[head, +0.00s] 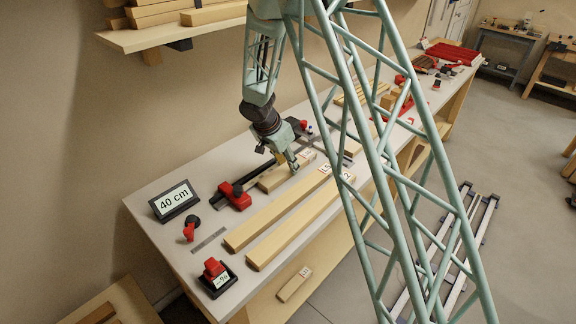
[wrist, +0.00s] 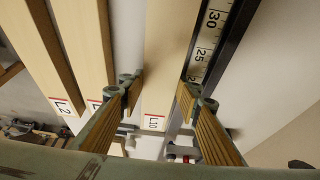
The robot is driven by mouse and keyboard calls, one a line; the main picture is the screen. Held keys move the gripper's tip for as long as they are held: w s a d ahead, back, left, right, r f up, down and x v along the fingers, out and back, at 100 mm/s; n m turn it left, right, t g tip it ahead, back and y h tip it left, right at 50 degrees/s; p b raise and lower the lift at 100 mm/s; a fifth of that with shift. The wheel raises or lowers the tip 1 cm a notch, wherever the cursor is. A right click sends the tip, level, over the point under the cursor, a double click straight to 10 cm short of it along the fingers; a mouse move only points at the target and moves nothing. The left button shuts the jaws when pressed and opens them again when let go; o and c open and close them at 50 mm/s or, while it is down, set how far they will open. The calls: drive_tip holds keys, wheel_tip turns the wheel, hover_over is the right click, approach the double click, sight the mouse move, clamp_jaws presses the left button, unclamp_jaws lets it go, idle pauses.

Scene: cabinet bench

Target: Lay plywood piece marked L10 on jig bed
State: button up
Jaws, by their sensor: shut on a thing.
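The pale plywood piece marked L10 (wrist: 168,60) runs between my two fingers in the wrist view, its red-edged label near the bottom end. My gripper (wrist: 160,92) is shut on it near that labelled end. In the head view my gripper (head: 293,166) is low over the bench, with the piece (head: 273,181) under it. The piece lies alongside the black jig rail (head: 262,172) with its number scale (wrist: 206,45). I cannot tell whether it touches the bed. A red clamp block (head: 235,196) is at the rail's near end.
Two long boards (head: 275,218) (head: 302,226) lie parallel on the right of the jig, one marked L2. A "40 cm" sign (head: 174,201), a small red-topped device (head: 215,275) and a steel rule (head: 208,239) occupy the near bench end. A wall shelf (head: 180,32) with boards is above.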

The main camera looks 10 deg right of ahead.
drive_tip(key=shift+f+b, duration=0.15)
drive_tip(key=shift+b, duration=0.15)
drive_tip(key=o, duration=1)
drive_tip(key=shift+r+p, duration=0.25)
drive_tip(key=shift+p, duration=0.15)
drive_tip(key=shift+a+r, duration=0.15)
drive_tip(key=shift+r, duration=0.15)
drive_tip(key=v, duration=1.1)
drive_tip(key=shift+s+a, duration=0.1)
drive_tip(key=shift+s, duration=0.1)
drive_tip(key=shift+r, duration=0.15)
